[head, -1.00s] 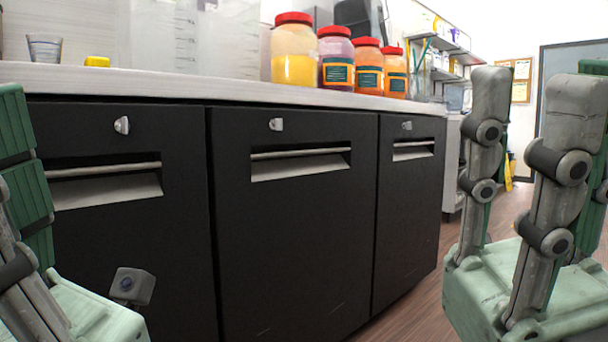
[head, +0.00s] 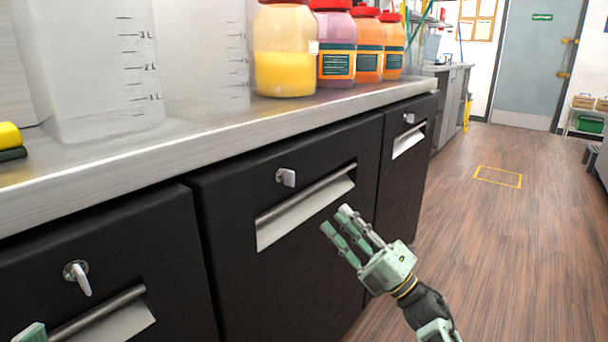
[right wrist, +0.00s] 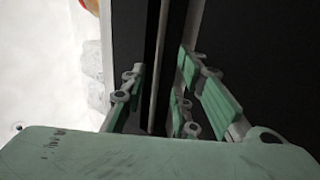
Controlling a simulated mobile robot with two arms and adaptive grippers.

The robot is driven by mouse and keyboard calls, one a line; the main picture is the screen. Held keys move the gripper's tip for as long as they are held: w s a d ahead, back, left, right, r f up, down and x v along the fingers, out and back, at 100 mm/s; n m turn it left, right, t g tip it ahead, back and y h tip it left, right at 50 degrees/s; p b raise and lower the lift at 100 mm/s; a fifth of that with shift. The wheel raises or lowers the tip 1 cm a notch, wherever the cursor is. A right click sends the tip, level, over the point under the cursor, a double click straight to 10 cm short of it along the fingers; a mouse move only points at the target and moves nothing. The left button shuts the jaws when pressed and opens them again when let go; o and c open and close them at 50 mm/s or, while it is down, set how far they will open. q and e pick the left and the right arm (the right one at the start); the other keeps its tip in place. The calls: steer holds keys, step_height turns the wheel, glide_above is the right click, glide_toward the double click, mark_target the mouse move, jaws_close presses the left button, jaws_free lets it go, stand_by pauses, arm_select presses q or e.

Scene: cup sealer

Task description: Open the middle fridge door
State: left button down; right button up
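The middle fridge door (head: 285,265) is black, with a small metal lock (head: 286,177) above a recessed metal handle (head: 305,208). It looks closed. My right gripper (head: 337,218) is in front of this door, just below and right of the handle's right end. Its fingers are spread. In the right wrist view, the gripper (right wrist: 160,75) has its fingers apart on either side of a dark, narrow edge, and holds nothing that I can see. Of my left side, only a green tip (head: 30,332) shows at the lower left corner.
A metal counter (head: 200,140) runs above the doors, with clear containers (head: 100,75) and red-lidded jars (head: 284,55). Another black door is at left (head: 110,265) and one at right (head: 405,185).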

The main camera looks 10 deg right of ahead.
mark_target(321, 197)
steer(key=b+x, duration=0.1)
steer(key=x, duration=0.6)
steer(key=shift+w+a+r, duration=0.15)
steer(key=shift+c, duration=0.4)
jaws_close()
